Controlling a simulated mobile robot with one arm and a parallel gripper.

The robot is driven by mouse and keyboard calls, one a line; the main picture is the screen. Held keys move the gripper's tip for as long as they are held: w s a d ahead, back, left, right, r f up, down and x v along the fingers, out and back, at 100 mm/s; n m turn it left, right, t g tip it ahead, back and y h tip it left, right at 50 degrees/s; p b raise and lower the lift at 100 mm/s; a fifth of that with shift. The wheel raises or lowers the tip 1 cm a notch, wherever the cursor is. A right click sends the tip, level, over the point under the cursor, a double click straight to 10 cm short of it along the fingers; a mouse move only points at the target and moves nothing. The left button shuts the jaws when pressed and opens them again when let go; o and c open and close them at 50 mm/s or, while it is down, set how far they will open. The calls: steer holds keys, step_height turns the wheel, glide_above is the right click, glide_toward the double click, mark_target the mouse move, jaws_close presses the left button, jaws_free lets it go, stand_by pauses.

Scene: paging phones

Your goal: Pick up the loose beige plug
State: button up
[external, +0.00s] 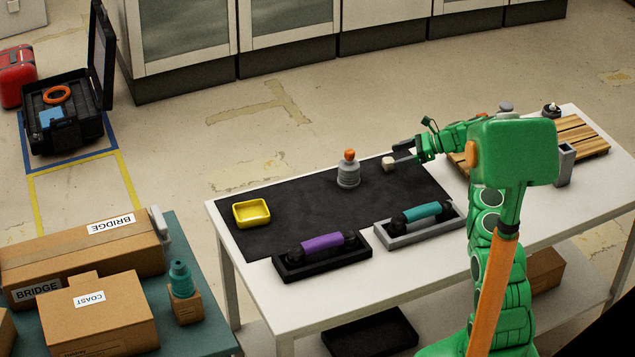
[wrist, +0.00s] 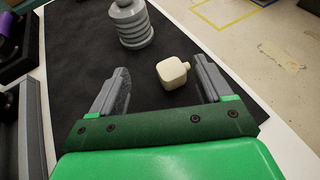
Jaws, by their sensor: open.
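The loose beige plug (external: 388,164) is a small rounded block on the black mat (external: 300,200), near the mat's far edge. In the wrist view the plug (wrist: 172,74) shows a short stub pointing right, towards my right finger. My gripper (external: 403,152) is open and reaches in from the right, just beside the plug. In the wrist view my gripper's fingers (wrist: 161,68) stand either side of the plug, with the right finger closer. I cannot tell whether the stub touches that finger. Nothing is held.
A grey ribbed piece with an orange top (external: 348,170) stands close left of the plug. A yellow tray (external: 252,213) is farther left. A purple handset (external: 322,243) and a teal handset (external: 422,212) rest in cradles along the near side. The mat between tray and ribbed piece is clear.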

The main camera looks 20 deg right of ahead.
mark_target(382, 164)
steer(key=shift+w+d+f+m+t, duration=0.2)
steer(key=shift+d+f+m+t, duration=0.1)
steer(key=shift+d+f, duration=0.65)
steer(key=shift+x, duration=3.9)
steer(key=shift+c, duration=0.2)
steer(key=c, duration=1)
